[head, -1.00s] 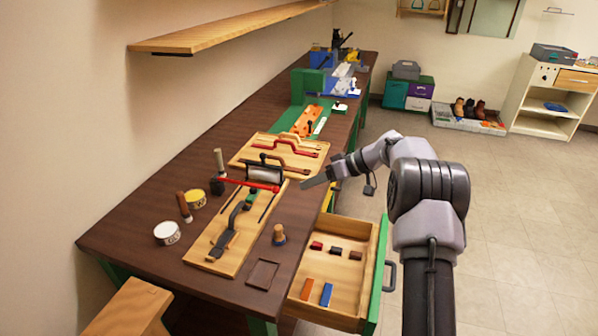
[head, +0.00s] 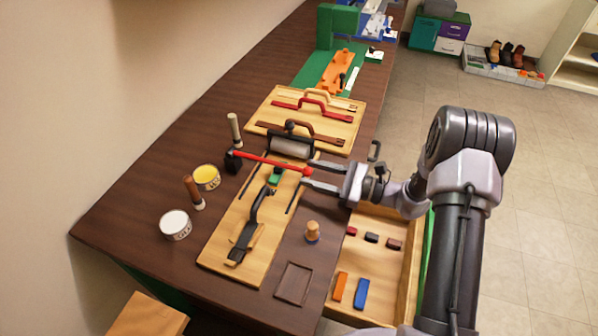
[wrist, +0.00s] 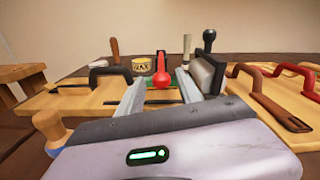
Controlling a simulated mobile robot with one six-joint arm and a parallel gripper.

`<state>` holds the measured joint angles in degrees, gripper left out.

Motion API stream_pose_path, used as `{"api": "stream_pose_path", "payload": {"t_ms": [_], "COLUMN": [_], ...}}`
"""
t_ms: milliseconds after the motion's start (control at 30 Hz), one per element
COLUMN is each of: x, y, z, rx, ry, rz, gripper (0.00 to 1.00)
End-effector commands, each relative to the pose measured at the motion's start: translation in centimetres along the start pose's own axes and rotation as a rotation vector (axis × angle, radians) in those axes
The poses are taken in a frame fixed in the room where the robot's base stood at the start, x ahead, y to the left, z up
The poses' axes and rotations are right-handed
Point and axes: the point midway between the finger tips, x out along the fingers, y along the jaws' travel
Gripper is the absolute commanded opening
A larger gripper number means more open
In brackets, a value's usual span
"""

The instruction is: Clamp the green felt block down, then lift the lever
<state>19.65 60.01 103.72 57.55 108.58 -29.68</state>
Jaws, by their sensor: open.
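The green felt block (head: 275,176) sits on the wooden board (head: 222,247), at the far end of a dark clamp with a curved handle (head: 258,204). I cannot tell if the clamp presses on it. The red lever (head: 265,160) runs from a black block (head: 233,162) to a red ball knob (head: 306,172), passing near the green block. My gripper (head: 305,173) is open, its fingers on either side of the knob. In the wrist view the knob (wrist: 162,82) shows between the spread fingers (wrist: 159,77). Contact is not clear.
A grey roller (head: 292,147) stands just beyond the lever. Two tins, yellow (head: 206,177) and white (head: 175,224), stand to the left. A wooden peg (head: 312,231) stands near the table edge. An open drawer (head: 395,285) lies below my arm.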

Motion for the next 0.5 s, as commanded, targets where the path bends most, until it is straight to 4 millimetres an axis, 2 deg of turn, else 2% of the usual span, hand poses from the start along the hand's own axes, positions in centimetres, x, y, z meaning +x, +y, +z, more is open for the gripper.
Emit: {"api": "stream_pose_path", "payload": {"t_ms": [100, 200, 500], "x": [2.3, 3.5, 4.5], "y": [0.1, 0.1, 0.0], "z": [-0.2, -0.1, 0.0], "rx": [-0.001, -0.002, -0.002], "ry": [0.000, 0.000, 0.001], "rz": [0.003, 0.002, 0.001], "gripper": [0.42, 0.42, 0.42]}}
